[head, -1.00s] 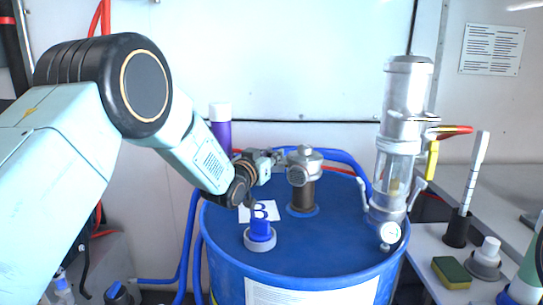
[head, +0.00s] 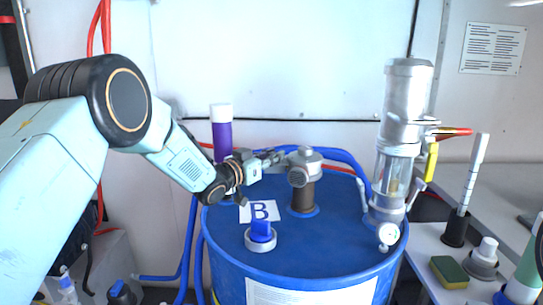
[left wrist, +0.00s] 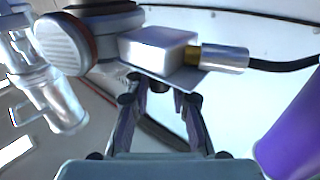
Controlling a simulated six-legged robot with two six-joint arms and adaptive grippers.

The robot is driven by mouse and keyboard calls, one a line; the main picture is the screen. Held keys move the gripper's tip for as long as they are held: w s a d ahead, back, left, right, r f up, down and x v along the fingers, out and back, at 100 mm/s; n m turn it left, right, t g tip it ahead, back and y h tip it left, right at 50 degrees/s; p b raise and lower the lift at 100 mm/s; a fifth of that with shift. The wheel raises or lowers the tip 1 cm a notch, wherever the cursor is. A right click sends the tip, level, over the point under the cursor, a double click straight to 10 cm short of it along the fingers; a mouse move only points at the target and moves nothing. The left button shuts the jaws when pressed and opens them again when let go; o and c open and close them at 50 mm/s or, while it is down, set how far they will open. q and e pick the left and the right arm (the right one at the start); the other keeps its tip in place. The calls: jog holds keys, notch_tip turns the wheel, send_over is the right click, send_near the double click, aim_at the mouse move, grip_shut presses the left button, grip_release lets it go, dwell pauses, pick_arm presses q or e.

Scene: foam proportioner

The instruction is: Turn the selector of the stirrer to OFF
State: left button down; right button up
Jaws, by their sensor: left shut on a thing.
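The stirrer (head: 304,160) stands on the blue drum's lid, with a silver motor head above a dark neck. It fills the top of the left wrist view, with a round grey cap (left wrist: 62,45) and a pale box (left wrist: 158,50) on its side. My left gripper (head: 278,158) reaches the stirrer's left side. In the left wrist view its fingers (left wrist: 159,92) stand on both sides of a small dark knob, seemingly the selector (left wrist: 159,85), under the box. The gripper is shut on it. The selector's marking cannot be read. My right gripper is not in view.
The blue drum (head: 300,245) carries a blue-capped bung (head: 261,236), a card marked B (head: 260,210) and a clear-bodied pump (head: 396,150). A purple canister (head: 222,135) stands behind my gripper. A cable (left wrist: 285,65) leaves the box's connector. A sponge (head: 449,272) lies on the right bench.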

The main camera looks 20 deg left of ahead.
pick_arm(q)
jog(key=c, duration=1.6)
grip_release()
jog(key=shift+o, duration=0.8)
jog(key=shift+w+f, duration=0.1)
jog(key=shift+w, duration=0.05)
jog(key=shift+s+a, duration=0.15)
jog(key=shift+s, duration=0.25)
jog(key=v, duration=1.1)
jog(key=shift+s, duration=0.2)
